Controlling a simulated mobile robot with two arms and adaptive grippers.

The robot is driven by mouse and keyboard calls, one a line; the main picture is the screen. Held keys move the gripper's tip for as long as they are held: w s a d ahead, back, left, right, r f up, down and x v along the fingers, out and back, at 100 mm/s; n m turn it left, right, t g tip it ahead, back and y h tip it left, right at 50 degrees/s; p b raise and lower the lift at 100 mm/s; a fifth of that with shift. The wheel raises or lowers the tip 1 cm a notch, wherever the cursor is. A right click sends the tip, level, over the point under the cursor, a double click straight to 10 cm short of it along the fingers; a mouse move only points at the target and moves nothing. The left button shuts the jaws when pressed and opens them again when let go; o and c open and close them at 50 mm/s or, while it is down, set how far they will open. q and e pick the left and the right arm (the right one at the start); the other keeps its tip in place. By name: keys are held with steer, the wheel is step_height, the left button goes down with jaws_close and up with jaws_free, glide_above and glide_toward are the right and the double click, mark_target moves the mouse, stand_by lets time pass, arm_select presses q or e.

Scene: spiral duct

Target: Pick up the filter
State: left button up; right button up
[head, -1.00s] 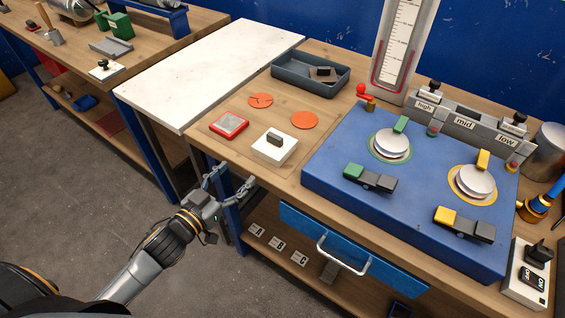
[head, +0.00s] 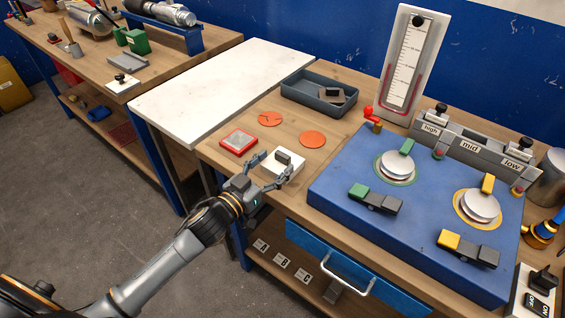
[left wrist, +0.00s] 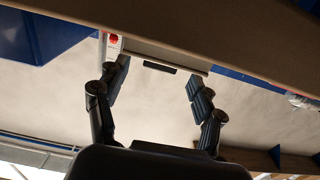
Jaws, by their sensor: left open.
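A flat square with a red frame and a grey face (head: 239,141) lies on the wooden bench; it looks like the filter, though no label confirms this. Just right of it is a white block (head: 292,168) with a dark upright handle (head: 283,157). My left gripper (head: 275,169) is open, with its fingers at the front-left side of the white block, partly covering it. I cannot tell whether they touch it. In the left wrist view the spread fingers (left wrist: 158,95) have nothing held between them. My right gripper is not in view.
Two orange discs (head: 312,139) and a grey tray (head: 290,91) lie behind. A white tabletop (head: 215,92) is clear at left. A blue drawer with a handle (head: 345,268) projects below.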

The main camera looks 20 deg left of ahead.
mark_target(281, 156)
arm_select(q)
steer(key=x, duration=0.4)
steer(key=shift+w+p, duration=0.1)
steer(key=shift+p, duration=0.3)
steer(key=c, duration=1.3)
steer(key=shift+c, duration=0.2)
steer(key=shift+r, duration=0.15)
